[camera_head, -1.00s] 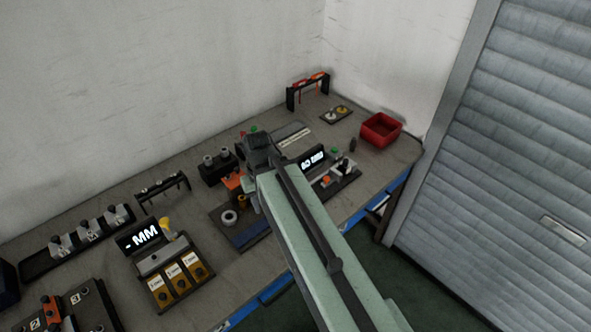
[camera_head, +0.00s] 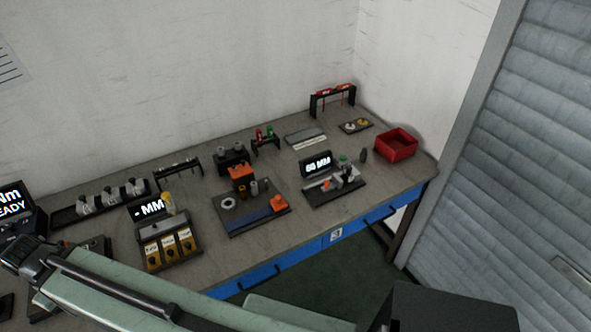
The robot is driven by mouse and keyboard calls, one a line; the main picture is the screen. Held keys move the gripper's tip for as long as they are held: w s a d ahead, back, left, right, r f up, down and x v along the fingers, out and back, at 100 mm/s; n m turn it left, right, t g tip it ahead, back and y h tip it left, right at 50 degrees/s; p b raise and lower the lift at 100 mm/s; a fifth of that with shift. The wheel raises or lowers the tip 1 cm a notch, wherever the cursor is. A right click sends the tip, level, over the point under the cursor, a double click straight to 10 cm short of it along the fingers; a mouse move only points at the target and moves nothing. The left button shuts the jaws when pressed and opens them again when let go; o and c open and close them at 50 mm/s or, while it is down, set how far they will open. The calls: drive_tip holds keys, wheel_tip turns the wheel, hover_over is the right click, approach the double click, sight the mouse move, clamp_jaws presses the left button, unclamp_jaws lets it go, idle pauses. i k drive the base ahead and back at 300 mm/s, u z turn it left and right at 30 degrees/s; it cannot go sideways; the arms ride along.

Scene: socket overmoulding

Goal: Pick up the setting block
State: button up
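Several gold-yellow blocks with white labels (camera_head: 171,248) sit side by side in a dark holder with a "- MM" display (camera_head: 150,208); they may be the setting blocks, but the labels are too small to read. My gripper (camera_head: 22,258) is at the lower left, above the bench and left of this holder. It is dark and small, and its fingertips cannot be made out. I see nothing held in it.
A fixture with an orange block (camera_head: 241,172) and a blue strip stands mid-bench. Right of it is a fixture with a "60 MM" display (camera_head: 317,163). A red bin (camera_head: 396,144) stands at the right end. A "READY" display (camera_head: 14,205) is at far left.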

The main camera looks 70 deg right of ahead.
sight(348, 175)
drive_tip(key=u, duration=0.3)
drive_tip(key=k, duration=0.9)
drive_tip(key=z, duration=0.2)
drive_tip(key=i, duration=0.5)
